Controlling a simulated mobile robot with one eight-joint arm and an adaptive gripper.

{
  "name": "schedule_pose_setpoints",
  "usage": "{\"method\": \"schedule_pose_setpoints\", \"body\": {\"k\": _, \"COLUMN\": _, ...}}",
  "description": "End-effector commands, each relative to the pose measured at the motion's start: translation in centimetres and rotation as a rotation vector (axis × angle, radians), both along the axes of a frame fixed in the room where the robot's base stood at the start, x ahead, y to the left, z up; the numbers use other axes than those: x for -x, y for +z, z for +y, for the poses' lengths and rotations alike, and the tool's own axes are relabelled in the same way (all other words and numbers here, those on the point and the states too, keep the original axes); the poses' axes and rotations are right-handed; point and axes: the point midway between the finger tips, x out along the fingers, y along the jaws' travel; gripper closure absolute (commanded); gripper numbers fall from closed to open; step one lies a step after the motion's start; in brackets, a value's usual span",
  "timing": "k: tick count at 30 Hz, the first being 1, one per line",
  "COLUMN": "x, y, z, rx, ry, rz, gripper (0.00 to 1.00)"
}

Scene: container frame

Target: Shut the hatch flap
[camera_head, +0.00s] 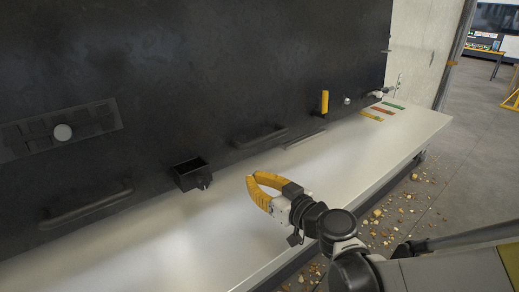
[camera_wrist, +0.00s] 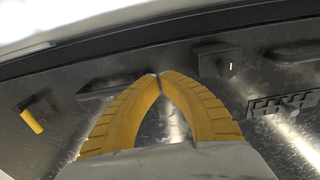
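A large black panel (camera_head: 220,70) stands upright behind a pale ledge. A small black box-like part (camera_head: 190,174) with an open top juts from its lower edge and has a small knob or latch on its front. It may be the hatch flap, but I cannot tell for certain. It also shows in the wrist view (camera_wrist: 212,62), right of the fingertips. My gripper (camera_head: 250,180) has yellow fingers, which also show in the wrist view (camera_wrist: 160,75). Their tips meet with nothing between them. It is above the ledge, right of the box and apart from it.
Dark bar handles (camera_head: 85,207) (camera_head: 260,135) stick out from the panel. A recessed plate with a round knob (camera_head: 62,132) is at left. A yellow lever (camera_head: 325,101) is at right. The pale ledge (camera_head: 330,160) is mostly clear. Debris (camera_head: 385,215) litters the floor.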

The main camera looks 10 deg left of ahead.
Motion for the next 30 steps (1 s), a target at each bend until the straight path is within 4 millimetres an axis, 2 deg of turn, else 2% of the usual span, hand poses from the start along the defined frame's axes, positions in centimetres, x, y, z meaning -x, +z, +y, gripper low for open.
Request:
{"method": "schedule_pose_setpoints", "body": {"k": 5, "x": -1.2, "y": -0.3, "z": 1.8, "rx": 0.003, "ry": 0.002, "rz": -0.004, "gripper": 1.00}}
{"method": "schedule_pose_setpoints", "body": {"k": 18, "x": -6.8, "y": -1.2, "z": 8.8, "rx": 0.002, "ry": 0.001, "rz": -0.002, "gripper": 1.00}}
{"method": "schedule_pose_setpoints", "body": {"k": 24, "x": -8.1, "y": -1.4, "z": 10.4, "rx": 0.001, "ry": 0.000, "rz": -0.002, "gripper": 1.00}}
{"method": "schedule_pose_setpoints", "body": {"k": 30, "x": -8.5, "y": -1.4, "z": 10.8, "rx": 0.001, "ry": 0.000, "rz": -0.002, "gripper": 1.00}}
